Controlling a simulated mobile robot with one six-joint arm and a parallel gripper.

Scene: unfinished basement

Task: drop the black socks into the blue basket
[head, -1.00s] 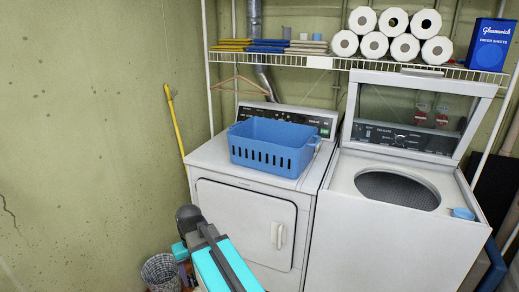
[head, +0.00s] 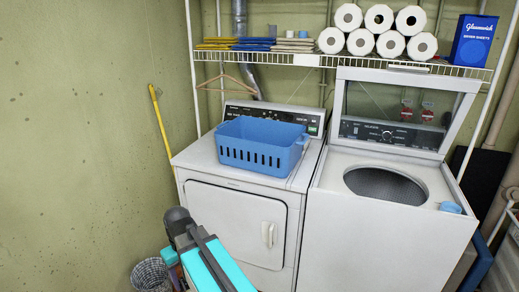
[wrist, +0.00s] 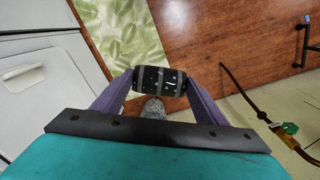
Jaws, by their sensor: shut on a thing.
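The blue basket (head: 258,146) stands upright on top of the white dryer (head: 240,185) at the left of the pair of machines. Its inside is mostly hidden from this angle. In the wrist view my gripper (wrist: 160,83) is shut on the black socks (wrist: 155,80), a rolled bundle with grey bands and light specks. The socks are held between the two fingertips, above the floor. In the head view my arm is low in front of the dryer, below and left of the basket; the fingertips and socks are hidden there.
The open-lidded washer (head: 385,215) stands right of the dryer. A wire shelf (head: 330,63) with paper rolls (head: 388,43) and a blue box (head: 473,40) hangs above. A wicker bin (head: 150,274) and a yellow pole (head: 161,120) are at the left. A wooden panel (wrist: 225,35) shows in the wrist view.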

